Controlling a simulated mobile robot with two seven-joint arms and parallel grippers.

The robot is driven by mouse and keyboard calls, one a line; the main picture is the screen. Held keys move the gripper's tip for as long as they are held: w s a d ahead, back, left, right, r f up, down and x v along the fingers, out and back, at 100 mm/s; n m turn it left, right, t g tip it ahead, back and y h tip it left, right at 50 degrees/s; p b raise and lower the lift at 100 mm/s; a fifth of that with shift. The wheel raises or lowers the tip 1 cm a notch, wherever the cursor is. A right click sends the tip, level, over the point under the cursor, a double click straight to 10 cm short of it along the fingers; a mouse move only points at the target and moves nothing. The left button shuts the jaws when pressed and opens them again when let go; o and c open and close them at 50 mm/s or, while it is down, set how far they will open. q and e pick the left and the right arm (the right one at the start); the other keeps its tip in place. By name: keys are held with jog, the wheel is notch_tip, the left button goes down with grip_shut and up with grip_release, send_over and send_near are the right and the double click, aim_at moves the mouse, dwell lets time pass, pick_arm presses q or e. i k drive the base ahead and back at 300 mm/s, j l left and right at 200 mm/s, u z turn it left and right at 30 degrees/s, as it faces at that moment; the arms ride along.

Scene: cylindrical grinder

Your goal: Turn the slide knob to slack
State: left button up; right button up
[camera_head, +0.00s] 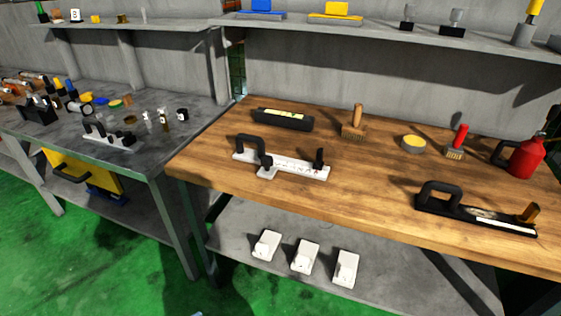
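No part marked as the slide knob can be singled out for sure. A white-based slide device (300,169) with a black handle, a small dark knob (266,162) and a dark upright piece lies on the wooden bench. A similar white-based device (115,139) with dark knobs lies on the grey bench at left. A black-based device (475,215) with a black handle and a brown end piece lies at the front right of the wooden bench. Knob settings are too small to read. Neither of my grippers shows in the head view.
The wooden bench (350,205) also holds a black box (282,120), brushes (354,121), a yellow-topped tin (413,144) and a red can (526,159). White blocks (304,257) stand on the shelf below. Green floor (120,270) is free at lower left.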

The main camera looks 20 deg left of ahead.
aim_at(266, 160)
jog(key=i+j+u, duration=0.1)
jog(key=u, duration=0.65)
